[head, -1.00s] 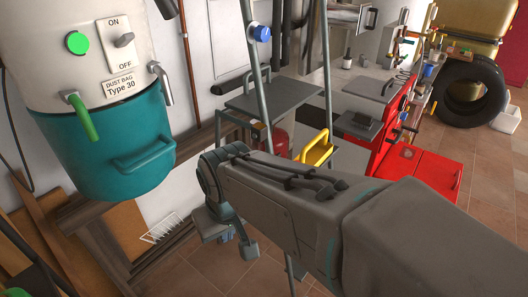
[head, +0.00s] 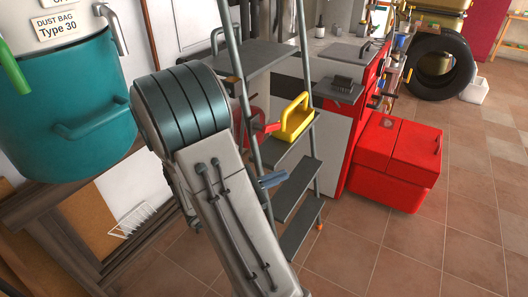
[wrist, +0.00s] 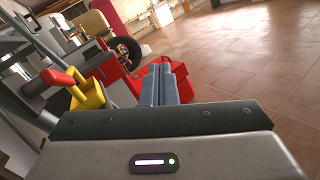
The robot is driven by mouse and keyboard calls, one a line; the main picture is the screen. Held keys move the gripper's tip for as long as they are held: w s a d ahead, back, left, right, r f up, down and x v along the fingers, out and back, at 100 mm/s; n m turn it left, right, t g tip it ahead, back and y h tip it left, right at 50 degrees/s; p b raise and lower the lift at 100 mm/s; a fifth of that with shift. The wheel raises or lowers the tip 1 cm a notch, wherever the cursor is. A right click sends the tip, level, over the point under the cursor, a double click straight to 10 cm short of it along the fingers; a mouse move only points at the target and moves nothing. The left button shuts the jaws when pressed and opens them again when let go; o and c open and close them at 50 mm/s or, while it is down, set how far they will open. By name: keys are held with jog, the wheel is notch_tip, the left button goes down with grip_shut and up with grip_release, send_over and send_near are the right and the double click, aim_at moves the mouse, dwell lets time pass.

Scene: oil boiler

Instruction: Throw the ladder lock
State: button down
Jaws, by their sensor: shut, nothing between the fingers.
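The stepladder (head: 306,110) stands in the middle of the head view, with grey treads and metal rails. A red lever (head: 266,127), which looks like the ladder lock, sticks out from its near rail. In the wrist view the red lever (wrist: 57,77) is at the left, joined to a grey pivot on the rail. My gripper (head: 272,180) is below the lever in the head view, in front of the ladder, partly hidden by my arm. In the wrist view my gripper (wrist: 163,80) has its fingers together and empty, to the right of the lever and apart from it.
A yellow open-handled caddy (head: 296,119) sits on a ladder tread, close beside the lever. A red chest (head: 398,160) stands behind right, by a workbench. A teal dust bin (head: 75,115) hangs at left. Tiled floor at right is open.

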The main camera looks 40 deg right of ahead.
aim_at(268, 126)
jog(key=w+a+f+n+t+h+b, duration=0.2)
jog(key=w+f+n+t+h+b, duration=0.15)
jog(key=w+f+n+t, duration=0.6)
jog(key=shift+w+d+r+n+t+y, duration=0.15)
jog(key=shift+w+d+r+t, duration=0.45)
jog(key=shift+d+r, duration=1)
jog(key=shift+w+d+r+n+t+y, duration=0.2)
jog(key=shift+w+d+r, duration=0.65)
jog(key=shift+d+r, duration=0.7)
jog(key=shift+w+d+r+n+t+y, duration=0.1)
jog(key=shift+w+d+r+t, duration=0.5)
jog(key=shift+d+r, duration=1)
jog(key=shift+w, duration=0.15)
jog(key=shift+w+d+r+p, duration=0.3)
jog(key=shift+d+p, duration=0.2)
jog(key=shift+p, duration=0.45)
jog(key=shift+g, duration=0.35)
